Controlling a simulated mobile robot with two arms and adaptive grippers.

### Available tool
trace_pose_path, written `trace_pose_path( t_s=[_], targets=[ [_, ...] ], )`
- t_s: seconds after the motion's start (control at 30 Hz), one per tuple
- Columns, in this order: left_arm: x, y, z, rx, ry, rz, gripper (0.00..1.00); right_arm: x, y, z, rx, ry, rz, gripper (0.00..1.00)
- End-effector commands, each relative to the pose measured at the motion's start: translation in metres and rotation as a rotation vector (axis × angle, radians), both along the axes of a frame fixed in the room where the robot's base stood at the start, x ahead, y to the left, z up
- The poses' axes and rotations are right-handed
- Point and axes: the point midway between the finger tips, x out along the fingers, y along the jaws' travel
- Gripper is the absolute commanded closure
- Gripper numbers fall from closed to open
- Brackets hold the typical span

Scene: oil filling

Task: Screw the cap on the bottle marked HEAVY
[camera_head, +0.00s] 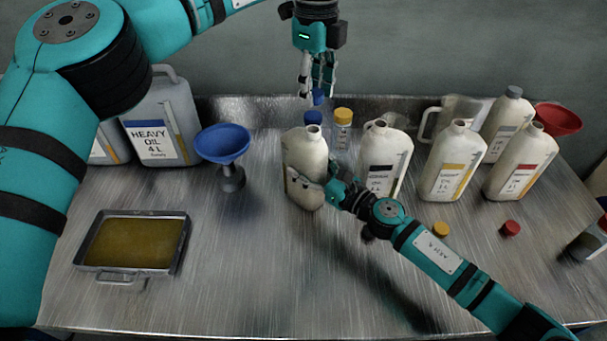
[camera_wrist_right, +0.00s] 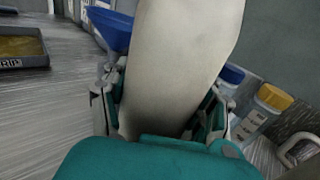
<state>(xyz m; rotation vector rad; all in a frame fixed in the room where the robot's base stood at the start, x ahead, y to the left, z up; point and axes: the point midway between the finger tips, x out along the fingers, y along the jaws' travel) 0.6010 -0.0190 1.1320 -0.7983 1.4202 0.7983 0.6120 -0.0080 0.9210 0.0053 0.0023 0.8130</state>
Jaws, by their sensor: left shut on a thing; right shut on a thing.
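My right gripper (camera_head: 330,190) is shut around the lower body of a cream bottle (camera_head: 305,150), which stands upright with its mouth open. Its label is mostly hidden and I cannot read it. In the right wrist view the bottle (camera_wrist_right: 180,60) fills the space between the fingers. My left gripper (camera_head: 318,88) points down, shut on a small blue cap (camera_head: 318,97). The cap appears above and slightly right of the bottle's mouth in the head view, apart from it.
A jug marked HEAVY OIL (camera_head: 160,125) and a blue funnel (camera_head: 223,145) stand left; a drip tray (camera_head: 130,243) lies in front. Small blue-capped (camera_head: 313,117) and yellow-capped (camera_head: 342,128) bottles stand behind. Several cream bottles (camera_head: 385,160) stand right, with yellow (camera_head: 440,229) and red (camera_head: 510,228) caps before them.

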Motion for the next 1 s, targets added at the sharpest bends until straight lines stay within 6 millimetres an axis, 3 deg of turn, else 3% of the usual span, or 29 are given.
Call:
trace_pose_path(
  t_s=[0.03, 0.33, 0.53, 0.8, 1.0],
  targets=[
    [0.000, 0.000, 0.000, 0.000, 0.000, 0.000, 0.75, 0.000, 0.000, 0.000, -0.001, 0.001, -0.001, 0.58],
    [0.000, 0.000, 0.000, 0.000, 0.000, 0.000, 0.75, 0.000, -0.001, 0.000, 0.000, 0.001, -0.001, 0.98],
    [0.000, 0.000, -0.010, 0.001, 0.003, -0.001, 0.75, 0.000, 0.000, -0.001, 0.000, 0.001, -0.001, 0.99],
    [0.000, -0.001, -0.047, 0.005, 0.010, 0.000, 0.75, 0.000, 0.000, -0.001, 0.000, 0.001, -0.001, 0.99],
    [0.001, -0.001, -0.049, 0.005, 0.008, 0.000, 0.75, 0.000, 0.000, -0.001, 0.000, 0.001, -0.001, 0.99]
  ],
)
